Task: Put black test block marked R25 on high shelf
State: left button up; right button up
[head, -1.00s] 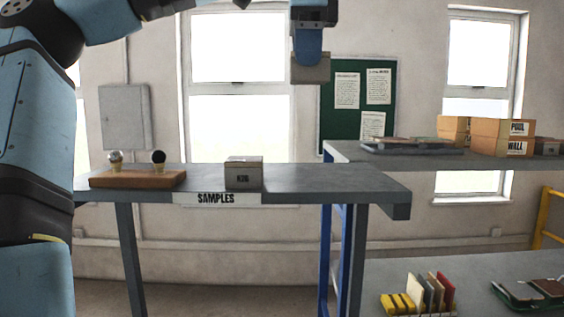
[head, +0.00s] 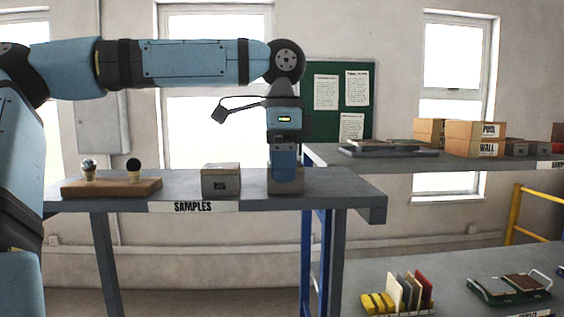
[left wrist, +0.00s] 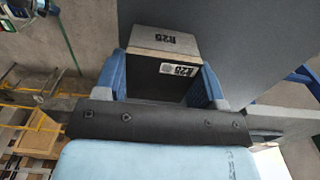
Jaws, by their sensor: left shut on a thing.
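My left gripper (head: 285,170) is shut on a block (head: 271,187) at the right part of the grey samples shelf (head: 335,190). In the left wrist view the held block (left wrist: 165,42) reads R25 on a pale grey-brown face and on a white label over a dark face. The blue fingers of the left gripper (left wrist: 163,72) press its two sides. In the head view the fingers hide its middle. The block is at the shelf surface; whether it rests there or hangs just above, I cannot tell. My right gripper is not in view.
A similar block (head: 221,181) with blurred black lettering stands to the left on the shelf. A wooden board (head: 112,188) with two ball-topped pieces is farther left. A lower table (head: 455,300) holds coloured tiles.

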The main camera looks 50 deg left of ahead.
pick_arm(q)
jog(key=o, duration=0.9)
jog(key=shift+f, duration=0.1)
notch_tip(320, 180, up, 12)
jog(key=shift+r+b, duration=0.15)
jog(key=shift+b, duration=0.25)
dwell(0.3)
